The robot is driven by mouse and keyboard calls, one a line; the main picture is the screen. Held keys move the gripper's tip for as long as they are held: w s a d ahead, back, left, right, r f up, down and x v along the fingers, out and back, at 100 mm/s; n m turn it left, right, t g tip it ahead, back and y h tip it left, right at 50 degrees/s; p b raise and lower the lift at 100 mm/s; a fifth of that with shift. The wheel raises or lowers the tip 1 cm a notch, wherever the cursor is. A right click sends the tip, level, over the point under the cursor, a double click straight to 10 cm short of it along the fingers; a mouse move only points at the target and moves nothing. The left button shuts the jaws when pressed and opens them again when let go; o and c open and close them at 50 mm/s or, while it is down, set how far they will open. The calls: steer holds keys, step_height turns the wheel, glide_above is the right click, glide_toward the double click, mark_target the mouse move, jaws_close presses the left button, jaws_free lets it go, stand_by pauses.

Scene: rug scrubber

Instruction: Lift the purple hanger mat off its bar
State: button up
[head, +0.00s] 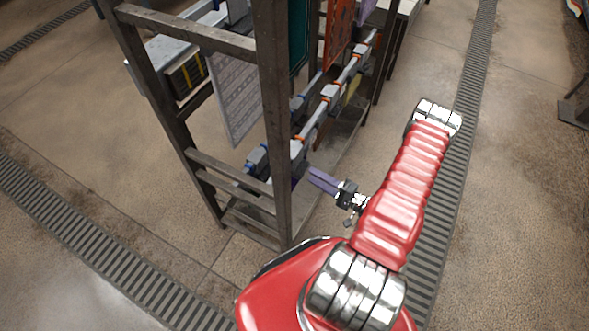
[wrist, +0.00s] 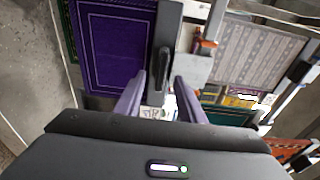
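The purple hanger mat (wrist: 112,45) fills the upper left of the wrist view, with a pale border line. A dark grey hanger strip (wrist: 170,22) with a black handle runs along its right edge. My gripper (wrist: 160,84) is open, its two lavender fingers apart. The handle appears between and beyond the fingertips; I cannot tell whether they touch it. In the head view my gripper (head: 322,181) is beside the rack's near post, low down. The purple mat is mostly hidden there by the post.
The dark metal rack (head: 272,110) stands left of my arm. A pale grey mat (head: 235,98), a teal mat (head: 298,40) and an orange mat (head: 340,30) hang in it. Grey pipes with blue and orange fittings (head: 332,92) run through it.

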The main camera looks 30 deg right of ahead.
mark_target(306, 171)
steer(key=shift+x, duration=1.85)
steer(key=shift+d, duration=0.15)
steer(key=shift+c, duration=0.5)
jaws_close()
